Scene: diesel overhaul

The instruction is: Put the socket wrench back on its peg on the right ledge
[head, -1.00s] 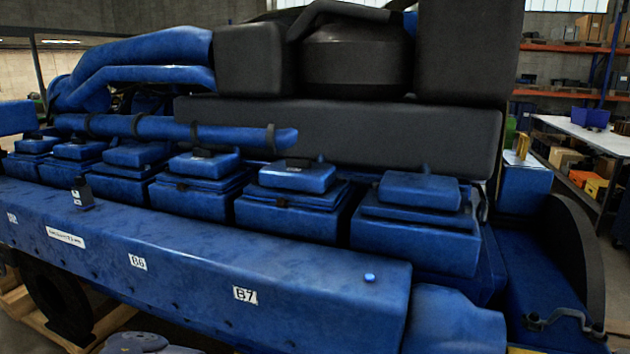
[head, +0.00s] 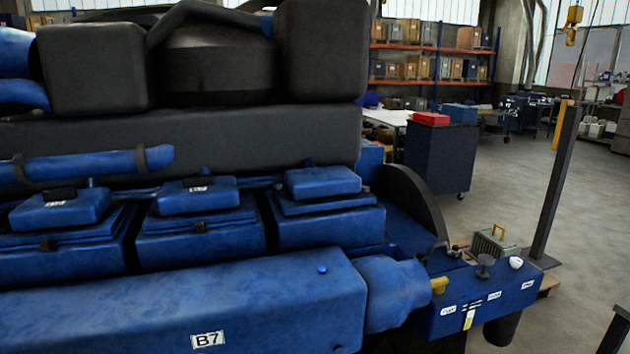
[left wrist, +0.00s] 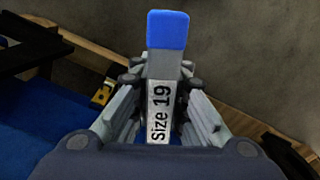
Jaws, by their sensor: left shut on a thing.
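In the left wrist view my left gripper (left wrist: 160,84) is shut on the socket wrench (left wrist: 167,32), a grey bar with a blue end and a "Size 19" label. I cannot tell which part is the wrench's peg. Neither gripper shows in the head view.
The blue engine cover marked B7 (head: 270,305) fills the lower left. A yellow piece (head: 439,285) is at the ledge's left end, and a grey ribbed object (head: 493,247) is behind. A dark post (head: 555,185) rises to the right. Open floor (head: 520,190) lies beyond.

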